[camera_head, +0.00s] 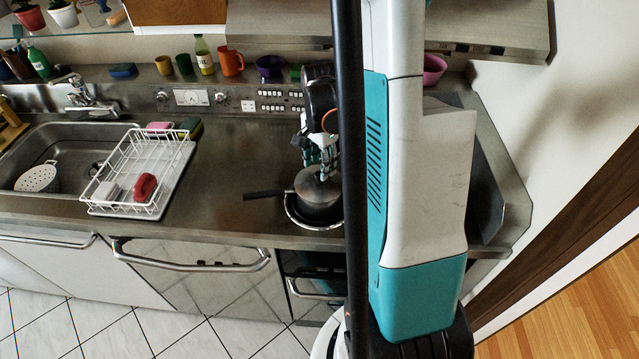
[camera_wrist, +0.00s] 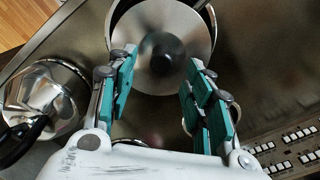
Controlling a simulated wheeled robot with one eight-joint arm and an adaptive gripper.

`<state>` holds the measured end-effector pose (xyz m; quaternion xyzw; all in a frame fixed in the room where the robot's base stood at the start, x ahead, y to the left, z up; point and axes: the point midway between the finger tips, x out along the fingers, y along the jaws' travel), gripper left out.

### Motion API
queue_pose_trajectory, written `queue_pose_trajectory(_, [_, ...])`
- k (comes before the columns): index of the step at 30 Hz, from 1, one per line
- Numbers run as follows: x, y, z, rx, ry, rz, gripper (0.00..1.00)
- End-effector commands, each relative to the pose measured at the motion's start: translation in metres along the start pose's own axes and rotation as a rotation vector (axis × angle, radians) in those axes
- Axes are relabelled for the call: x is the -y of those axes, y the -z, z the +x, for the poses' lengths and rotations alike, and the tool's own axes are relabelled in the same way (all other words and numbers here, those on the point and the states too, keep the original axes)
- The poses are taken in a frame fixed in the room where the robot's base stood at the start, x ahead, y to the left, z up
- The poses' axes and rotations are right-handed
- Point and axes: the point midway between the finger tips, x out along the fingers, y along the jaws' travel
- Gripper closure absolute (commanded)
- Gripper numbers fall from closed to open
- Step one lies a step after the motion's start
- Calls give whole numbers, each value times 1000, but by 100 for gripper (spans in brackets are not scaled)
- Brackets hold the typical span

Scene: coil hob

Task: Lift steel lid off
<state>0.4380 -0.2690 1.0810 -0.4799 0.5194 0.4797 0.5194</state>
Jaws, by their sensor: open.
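The steel lid (camera_wrist: 143,32) is a round, shiny disc with a black knob (camera_wrist: 161,60) at its middle. It sits on a saucepan, whose dark rim shows behind it in the wrist view. In the head view the lid (camera_head: 318,184) covers the saucepan (camera_head: 319,208), which has a dark handle (camera_head: 264,195) pointing left. My gripper (camera_wrist: 160,85) is open, with its teal-padded fingers spread on either side of the knob's line. The fingers appear apart from the knob. In the head view my gripper (camera_head: 322,165) is just above the lid, partly hidden by my arm.
A shiny metal pot with a black handle (camera_wrist: 45,100) stands left in the wrist view. A white dish rack (camera_head: 140,170) and the sink (camera_head: 60,150) are left in the head view. Cups line the back ledge. Bare counter (camera_head: 235,155) lies between rack and saucepan.

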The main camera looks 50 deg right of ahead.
Motion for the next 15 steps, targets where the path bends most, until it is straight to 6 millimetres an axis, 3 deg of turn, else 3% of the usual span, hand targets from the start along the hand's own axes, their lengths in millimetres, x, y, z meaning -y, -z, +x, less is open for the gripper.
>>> queue_pose_trajectory(6, [2, 0, 28, 0, 0, 0, 53])
queue_pose_trajectory(15, [1, 0, 31, 0, 0, 0, 56])
